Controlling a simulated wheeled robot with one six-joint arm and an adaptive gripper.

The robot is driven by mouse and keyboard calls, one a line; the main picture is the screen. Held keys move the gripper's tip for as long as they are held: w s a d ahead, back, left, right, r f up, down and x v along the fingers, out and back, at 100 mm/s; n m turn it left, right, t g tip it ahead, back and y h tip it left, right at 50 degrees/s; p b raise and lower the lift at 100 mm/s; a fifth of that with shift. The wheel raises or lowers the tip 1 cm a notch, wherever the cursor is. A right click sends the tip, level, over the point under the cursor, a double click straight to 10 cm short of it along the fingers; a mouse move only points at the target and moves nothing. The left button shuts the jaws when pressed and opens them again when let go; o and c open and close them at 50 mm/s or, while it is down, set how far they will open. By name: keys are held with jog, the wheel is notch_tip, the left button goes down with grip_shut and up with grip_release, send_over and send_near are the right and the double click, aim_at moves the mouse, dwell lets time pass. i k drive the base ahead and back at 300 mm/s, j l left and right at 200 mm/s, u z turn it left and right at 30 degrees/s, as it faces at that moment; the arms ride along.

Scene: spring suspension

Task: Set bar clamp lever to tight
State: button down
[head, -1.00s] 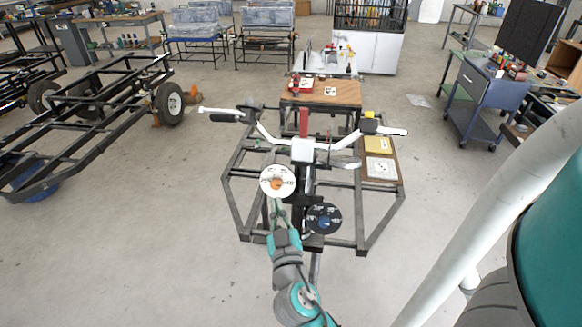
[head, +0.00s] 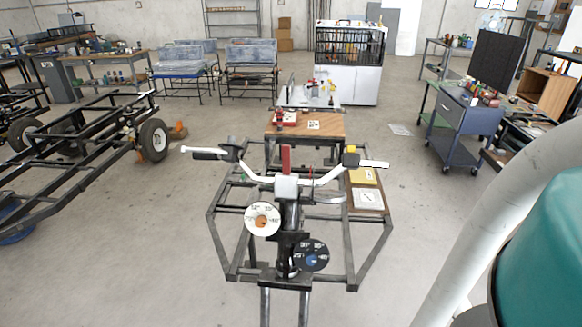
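A white handlebar (head: 325,176) is mounted upright on a dark metal frame in the head view. A red lever (head: 286,158) stands upright at the clamp in the middle of the bar, above a white block (head: 287,187). It looks like the bar clamp lever. Below the bar are a white dial with an orange centre (head: 262,219) and a black dial with a blue centre (head: 311,256). Their fine markings are too small to read with certainty. My gripper is not in view, and nothing of it shows near the lever.
A dark tube frame (head: 228,250) surrounds the handlebar stand. A small wooden table (head: 330,126) with red items is behind it. A wheeled chassis (head: 75,165) stands at left and a blue cart (head: 460,115) at right. The floor between them is mostly clear.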

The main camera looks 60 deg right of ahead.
aim_at(286, 148)
jog(key=l+z, duration=0.1)
jog(key=l, duration=1.2)
jog(key=l+z, duration=0.1)
jog(key=l, duration=1.2)
jog(key=l+z, duration=0.1)
jog(key=l, duration=1.15)
jog(key=i, duration=0.1)
